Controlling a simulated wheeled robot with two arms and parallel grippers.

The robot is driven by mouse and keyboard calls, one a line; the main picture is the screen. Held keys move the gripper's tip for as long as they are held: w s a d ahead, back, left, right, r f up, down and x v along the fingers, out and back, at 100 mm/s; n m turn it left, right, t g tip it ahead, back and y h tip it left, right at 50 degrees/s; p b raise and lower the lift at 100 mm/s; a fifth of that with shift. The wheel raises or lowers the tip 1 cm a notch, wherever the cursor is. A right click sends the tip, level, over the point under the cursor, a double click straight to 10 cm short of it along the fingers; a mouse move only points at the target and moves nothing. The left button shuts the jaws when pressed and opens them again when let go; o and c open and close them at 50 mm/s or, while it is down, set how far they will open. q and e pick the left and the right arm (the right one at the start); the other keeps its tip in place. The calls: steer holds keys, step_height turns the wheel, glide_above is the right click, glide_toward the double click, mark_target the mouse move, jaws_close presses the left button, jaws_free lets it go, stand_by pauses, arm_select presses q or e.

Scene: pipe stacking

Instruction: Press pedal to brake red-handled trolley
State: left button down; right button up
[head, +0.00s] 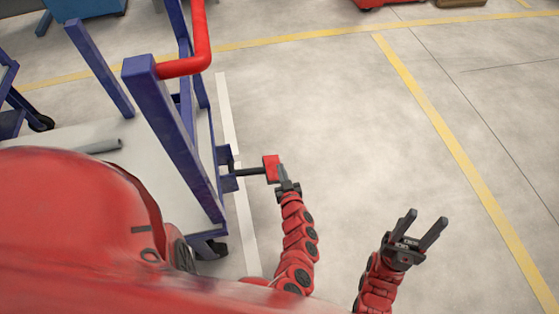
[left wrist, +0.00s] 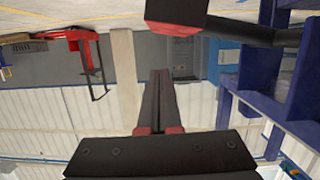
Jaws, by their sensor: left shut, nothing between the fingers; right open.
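The trolley (head: 172,135) has a blue frame and a red handle (head: 197,45) and stands at the left in the head view. Its pedal (head: 271,168) has a red pad on a black bar that sticks out from the frame's right side. My left gripper (head: 284,174) is shut and empty, right beside the pad; I cannot tell whether it touches. In the left wrist view the shut fingers (left wrist: 158,78) point up the picture, with the pedal pad (left wrist: 176,12) above them. My right gripper (head: 427,217) is open and empty, over bare floor to the right of the pedal.
A grey pipe (head: 95,147) lies on the trolley's pale deck. Another blue cart (head: 10,105) with a black wheel stands at the far left. The concrete floor (head: 340,110) to the right is clear, with yellow and white painted lines.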

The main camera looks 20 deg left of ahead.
arm_select(q)
steer(key=p+v, duration=0.1)
steer(key=v, duration=0.6)
steer(key=shift+w+r, duration=0.1)
